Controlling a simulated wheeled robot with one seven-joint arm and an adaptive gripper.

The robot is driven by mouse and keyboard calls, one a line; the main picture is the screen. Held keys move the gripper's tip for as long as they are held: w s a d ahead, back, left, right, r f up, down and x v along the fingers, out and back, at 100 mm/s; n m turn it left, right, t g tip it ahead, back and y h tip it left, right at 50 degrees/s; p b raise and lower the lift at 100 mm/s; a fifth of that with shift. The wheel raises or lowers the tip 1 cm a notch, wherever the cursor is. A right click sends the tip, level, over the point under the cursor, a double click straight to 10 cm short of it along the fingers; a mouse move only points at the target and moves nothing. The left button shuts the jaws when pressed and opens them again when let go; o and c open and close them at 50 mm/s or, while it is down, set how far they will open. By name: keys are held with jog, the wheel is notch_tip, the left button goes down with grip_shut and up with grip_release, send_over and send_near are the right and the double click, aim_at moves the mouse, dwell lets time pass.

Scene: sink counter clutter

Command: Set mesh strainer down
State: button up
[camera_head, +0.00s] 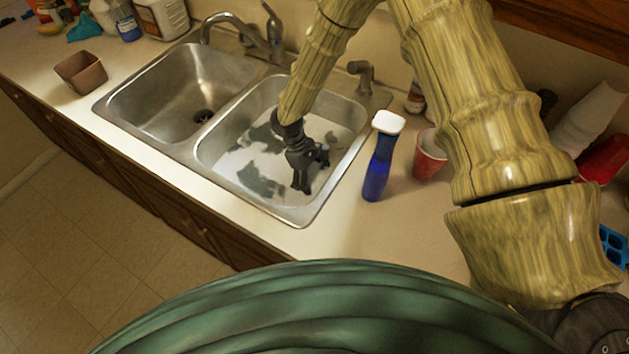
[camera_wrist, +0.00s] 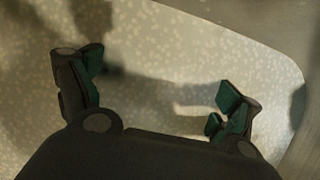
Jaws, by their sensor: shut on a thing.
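My gripper (camera_head: 304,170) is low inside the right sink basin (camera_head: 328,190). It points down over a pale basin bottom with dark patches. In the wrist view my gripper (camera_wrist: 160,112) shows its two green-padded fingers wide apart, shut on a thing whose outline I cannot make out. I take the held thing to be the mesh strainer, but no clear rim, mesh or handle shows. A pale speckled surface fills the wrist view behind the fingers. Whether anything touches the basin bottom cannot be told.
The left basin (camera_head: 165,95) is empty. A blue bottle with a white cap (camera_head: 379,160) and a red cup (camera_head: 430,155) stand right of the sink. The faucet (camera_head: 245,30) is behind. A brown cup (camera_head: 81,73) stands left. The front counter strip is clear.

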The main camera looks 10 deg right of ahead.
jog(key=shift+f, duration=0.2)
jog(key=o, duration=0.7)
jog(key=shift+r, duration=0.1)
jog(key=shift+o, duration=0.2)
jog(key=b+v, duration=0.4)
jog(key=v, duration=0.8)
jog(key=shift+r, duration=0.2)
